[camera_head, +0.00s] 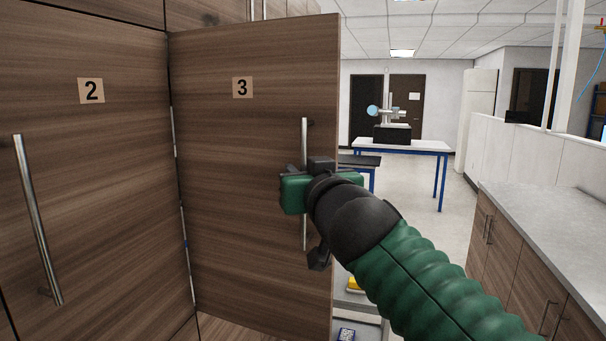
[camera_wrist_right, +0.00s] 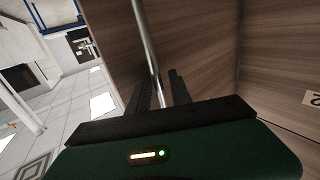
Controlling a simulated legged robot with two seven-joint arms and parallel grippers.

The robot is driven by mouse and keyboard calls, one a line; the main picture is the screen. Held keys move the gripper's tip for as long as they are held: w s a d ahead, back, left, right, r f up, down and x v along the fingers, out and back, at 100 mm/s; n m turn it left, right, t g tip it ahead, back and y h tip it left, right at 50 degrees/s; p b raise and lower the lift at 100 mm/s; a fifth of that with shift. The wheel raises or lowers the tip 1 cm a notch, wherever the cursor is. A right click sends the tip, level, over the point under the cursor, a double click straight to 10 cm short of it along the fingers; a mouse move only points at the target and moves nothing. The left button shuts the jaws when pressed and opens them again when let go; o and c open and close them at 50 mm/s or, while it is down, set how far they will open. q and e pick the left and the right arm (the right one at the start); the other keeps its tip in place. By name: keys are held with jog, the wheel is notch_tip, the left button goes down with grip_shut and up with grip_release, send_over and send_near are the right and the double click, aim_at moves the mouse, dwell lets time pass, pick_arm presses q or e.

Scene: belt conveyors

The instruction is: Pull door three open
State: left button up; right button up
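Door three (camera_head: 250,190), brown wood grain with a "3" label (camera_head: 242,87), stands swung out from the cabinet front, with its hinge side next to door two. Its upright metal handle (camera_head: 304,135) is near the free edge. My right gripper (camera_head: 308,190) is at the handle, hiding its middle. In the wrist view the handle bar (camera_wrist_right: 148,45) runs between the two dark fingers of my right gripper (camera_wrist_right: 160,90). The fingers are apart, with small gaps showing beside the bar. My left gripper is not in view.
Door two (camera_head: 90,180) is at the left with its own handle (camera_head: 38,220). Shelves with small items, one yellow (camera_head: 355,284), show past door three's free edge. A grey counter (camera_head: 550,235) with brown cabinets stands at the right. The floor (camera_head: 405,200) between is clear towards a blue-legged table (camera_head: 415,146).

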jog(key=shift+o, duration=0.3)
jog(key=b+v, duration=0.9)
jog(key=v, duration=0.8)
